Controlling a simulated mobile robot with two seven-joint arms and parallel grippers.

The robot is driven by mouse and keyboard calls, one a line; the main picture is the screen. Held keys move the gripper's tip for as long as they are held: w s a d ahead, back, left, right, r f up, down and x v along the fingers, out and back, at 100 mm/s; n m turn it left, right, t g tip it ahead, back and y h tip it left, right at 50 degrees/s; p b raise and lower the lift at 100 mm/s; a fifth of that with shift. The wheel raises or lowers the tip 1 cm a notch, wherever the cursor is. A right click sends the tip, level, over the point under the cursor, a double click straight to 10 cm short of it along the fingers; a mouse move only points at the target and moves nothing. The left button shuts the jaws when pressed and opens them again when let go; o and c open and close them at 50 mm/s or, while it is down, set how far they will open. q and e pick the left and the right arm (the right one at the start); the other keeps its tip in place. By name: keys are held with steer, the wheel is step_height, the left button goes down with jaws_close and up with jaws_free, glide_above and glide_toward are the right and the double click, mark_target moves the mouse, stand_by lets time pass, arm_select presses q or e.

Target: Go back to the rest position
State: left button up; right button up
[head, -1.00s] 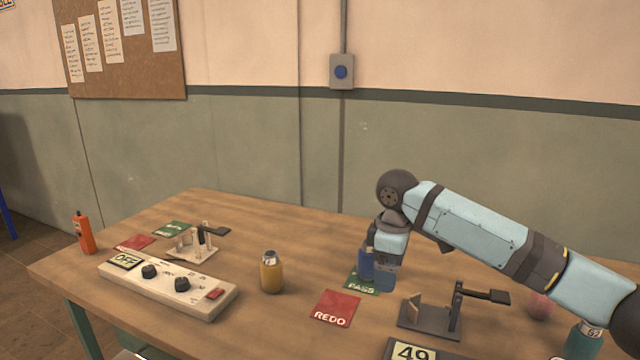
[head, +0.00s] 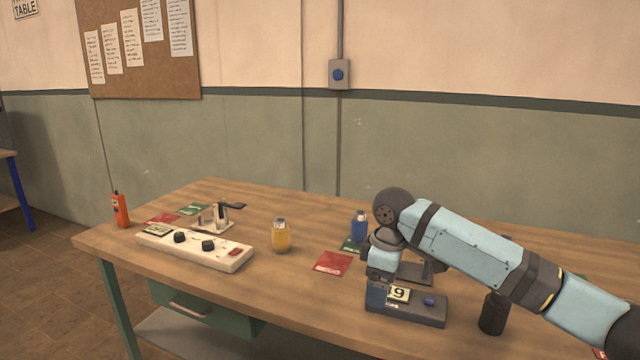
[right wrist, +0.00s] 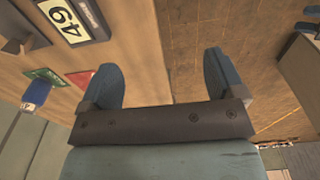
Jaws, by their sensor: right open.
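My right gripper (head: 378,294) points down near the table's front edge, in front of the box with the "49" display (head: 398,294). The right wrist view shows its two fingers (right wrist: 160,82) spread apart with nothing between them. A blue bottle (head: 359,226) stands upright by the green card (head: 350,245), behind and apart from the gripper; it also shows in the right wrist view (right wrist: 36,93). My right arm hides part of the dark stand (head: 412,272) behind the box. My left gripper is not in view.
A red card (head: 332,263) lies left of the gripper. A yellow bottle (head: 281,236), a white control box (head: 195,249) and an orange handheld device (head: 120,210) stand further left. A dark cylinder (head: 493,313) stands right of the display box. Open floor (head: 50,290) lies left of the table.

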steer(key=s+a+f+m+t+y, duration=0.15)
steer(key=s+a+f, duration=0.25)
steer(key=f, duration=0.4)
steer(key=s+a+f+y, duration=0.3)
steer(key=a+f, duration=0.1)
steer(key=f, duration=0.4)
steer(key=s+d+f+m+t+y, duration=0.25)
steer(key=s+f+m+t, duration=0.35)
steer(key=s+f, duration=0.6)
steer(key=s+d+m+t+h, duration=0.3)
steer(key=s+d+h, duration=0.1)
steer(key=s+d, duration=0.9)
arm_select(q)
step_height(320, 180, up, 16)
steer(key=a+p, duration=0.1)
steer(key=p, duration=2.1)
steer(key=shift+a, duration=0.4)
arm_select(e)
step_height(320, 180, up, 15)
steer(key=s, duration=0.1)
steer(key=shift+r, duration=0.2)
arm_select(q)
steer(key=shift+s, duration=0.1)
arm_select(e)
steer(key=shift+s, duration=0.1)
